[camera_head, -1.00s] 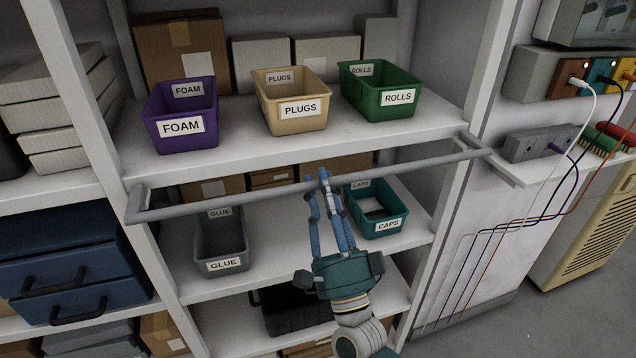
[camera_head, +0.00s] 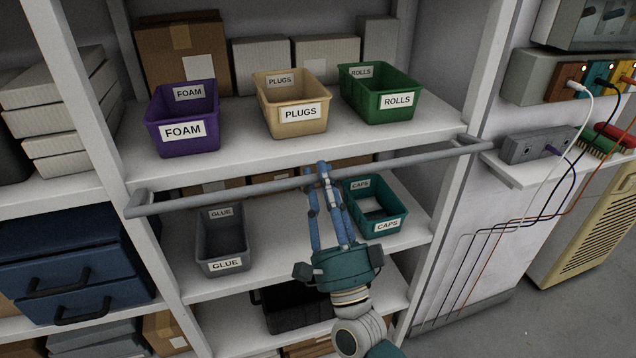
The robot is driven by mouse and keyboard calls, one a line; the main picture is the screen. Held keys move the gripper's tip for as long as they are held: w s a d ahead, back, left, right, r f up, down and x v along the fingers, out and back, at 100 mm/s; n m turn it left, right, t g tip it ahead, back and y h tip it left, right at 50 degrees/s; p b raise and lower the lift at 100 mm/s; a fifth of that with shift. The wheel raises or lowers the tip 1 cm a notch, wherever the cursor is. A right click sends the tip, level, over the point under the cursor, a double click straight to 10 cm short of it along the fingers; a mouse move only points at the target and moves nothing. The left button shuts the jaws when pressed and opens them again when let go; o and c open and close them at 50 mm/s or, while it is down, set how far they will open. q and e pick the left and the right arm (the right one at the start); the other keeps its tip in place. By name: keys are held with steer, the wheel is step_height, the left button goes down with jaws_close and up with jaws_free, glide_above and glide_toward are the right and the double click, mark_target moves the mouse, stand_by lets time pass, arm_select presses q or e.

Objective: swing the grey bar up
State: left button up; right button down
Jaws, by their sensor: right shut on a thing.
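The grey bar (camera_head: 240,190) runs across the front of the middle bay, between the upper shelf with bins and the shelf below. It rises toward the right in the picture, and its ends turn back to the uprights. My right gripper (camera_head: 317,172) comes up from below, with its blue fingers shut on the bar near its middle. The fingers hide a small stretch of the bar. My left gripper is not in view.
A purple FOAM bin (camera_head: 183,131), a beige PLUGS bin (camera_head: 300,114) and a green ROLLS bin (camera_head: 397,101) stand above the bar. A grey GLUE bin (camera_head: 225,266) and a teal CAPS bin (camera_head: 387,226) stand below. A socket box (camera_head: 535,146) is beyond the bar's right end.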

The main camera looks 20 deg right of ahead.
steer(key=shift+r, duration=0.2)
steer(key=shift+w+r+p, duration=0.25)
steer(key=shift+r+p, duration=0.45)
steer(key=shift+r, duration=0.25)
steer(key=shift+w, duration=0.1)
steer(key=shift+r, duration=0.1)
steer(key=shift+p+x, duration=0.55)
steer(key=shift+x, duration=0.55)
steer(key=shift+r, duration=0.15)
